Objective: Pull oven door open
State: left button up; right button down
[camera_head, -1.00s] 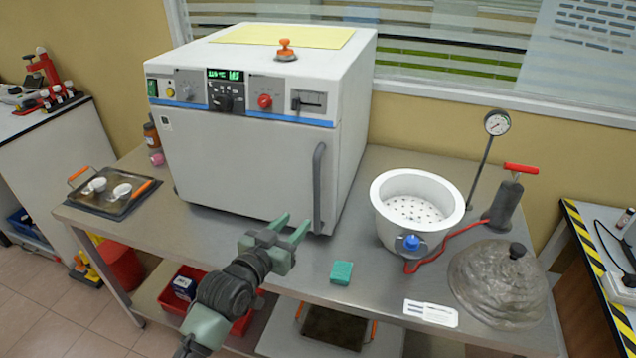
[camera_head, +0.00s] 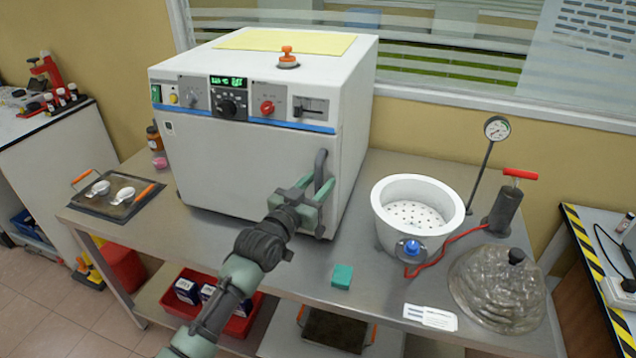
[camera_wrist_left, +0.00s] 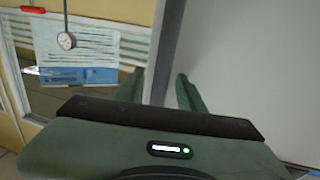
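The white oven (camera_head: 345,110) stands on the steel bench. Its front door (camera_head: 240,165) is shut, with a dark grey vertical handle (camera_head: 320,165) near the door's right edge. My left gripper (camera_head: 318,190) is at the handle, its fingers open on either side of it and hiding part of the bar. In the left wrist view, the handle (camera_wrist_left: 164,50) runs between the two spread green fingers (camera_wrist_left: 160,88), with the pale door (camera_wrist_left: 250,60) to the right. I cannot tell whether either finger touches the bar. My right gripper is not in view.
A white perforated pot (camera_head: 415,210) stands right of the oven, with a pump (camera_head: 503,210) and a stone-like lid (camera_head: 498,285) beyond it. A green block (camera_head: 342,275) lies near the bench front. A dark tray (camera_head: 110,197) sits at left.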

pick_arm(q)
jog(key=shift+c, duration=0.3)
grip_shut()
jog(key=shift+f, duration=0.1)
dwell(1.0)
